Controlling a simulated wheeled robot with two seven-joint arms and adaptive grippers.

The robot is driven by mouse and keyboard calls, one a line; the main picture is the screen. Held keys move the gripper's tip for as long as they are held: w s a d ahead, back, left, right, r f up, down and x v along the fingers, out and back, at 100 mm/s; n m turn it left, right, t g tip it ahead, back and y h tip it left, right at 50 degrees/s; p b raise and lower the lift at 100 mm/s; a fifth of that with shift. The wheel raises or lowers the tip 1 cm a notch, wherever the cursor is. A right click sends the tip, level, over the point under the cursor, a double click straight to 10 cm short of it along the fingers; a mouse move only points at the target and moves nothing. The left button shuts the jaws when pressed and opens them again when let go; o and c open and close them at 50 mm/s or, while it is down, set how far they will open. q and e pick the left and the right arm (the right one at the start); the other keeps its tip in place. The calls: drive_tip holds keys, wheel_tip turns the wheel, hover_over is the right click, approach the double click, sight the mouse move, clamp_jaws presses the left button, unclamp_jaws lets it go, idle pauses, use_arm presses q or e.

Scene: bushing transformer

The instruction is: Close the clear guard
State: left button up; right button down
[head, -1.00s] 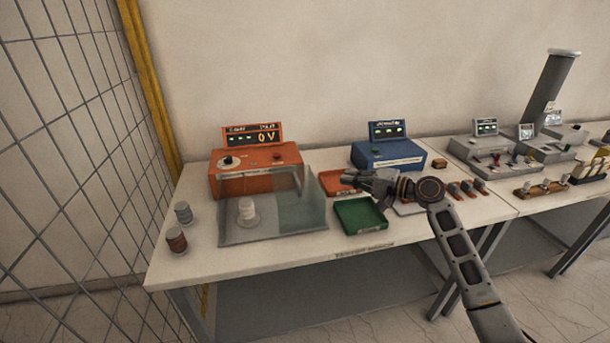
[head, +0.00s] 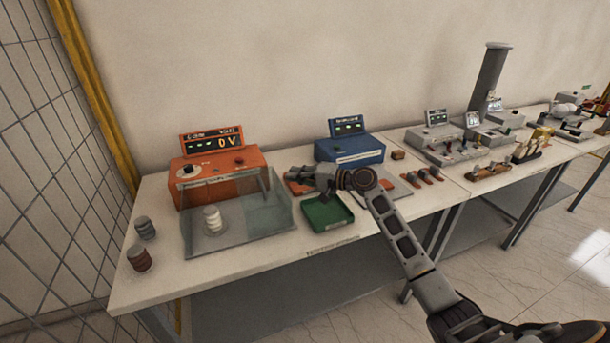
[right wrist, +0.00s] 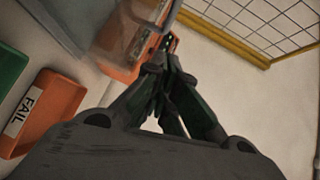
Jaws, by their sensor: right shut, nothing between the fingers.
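The clear guard (head: 266,211) is a see-through box shape in front of the orange tester (head: 222,172) with the "0V" display. A white ribbed bushing (head: 213,220) stands inside its outline. I cannot tell from the head view how far the guard is open. My right gripper (head: 291,174) is shut and empty, just right of the guard's upper right edge, above the trays. In the right wrist view its fingertips (right wrist: 160,62) meet in front of the orange tester (right wrist: 135,50), with a blurred clear panel (right wrist: 125,38) beside them. My left gripper is not in view.
A green tray (head: 327,214) and a red tray (head: 298,187), marked FAIL in the right wrist view (right wrist: 42,108), lie right of the guard. A blue tester (head: 350,148) stands behind. Two dark bushings (head: 139,258) stand at the table's left end, near a mesh fence (head: 50,170).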

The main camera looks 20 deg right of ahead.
sight(272, 189)
drive_tip(key=a, duration=0.1)
drive_tip(key=w+a+p, duration=0.1)
drive_tip(key=a, duration=0.1)
drive_tip(key=w+a+f, duration=0.1)
drive_tip(key=a, duration=0.1)
drive_tip(key=shift+w+a, duration=0.1)
drive_tip(key=shift+w, duration=0.15)
drive_tip(key=shift+a+f+p, duration=0.1)
drive_tip(key=shift+a+p, duration=0.2)
drive_tip(key=shift+a, duration=0.35)
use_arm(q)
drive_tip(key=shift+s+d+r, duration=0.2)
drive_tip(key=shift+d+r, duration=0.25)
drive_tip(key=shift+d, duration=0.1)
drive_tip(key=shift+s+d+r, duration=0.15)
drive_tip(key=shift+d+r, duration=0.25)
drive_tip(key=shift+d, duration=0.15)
use_arm(e)
drive_tip(key=shift+a, duration=0.55)
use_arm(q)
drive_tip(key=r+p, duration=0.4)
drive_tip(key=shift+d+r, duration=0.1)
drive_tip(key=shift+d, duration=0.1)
use_arm(e)
drive_tip(key=a, duration=1.6)
drive_tip(key=shift+a, duration=0.3)
drive_tip(key=shift+s, duration=0.15)
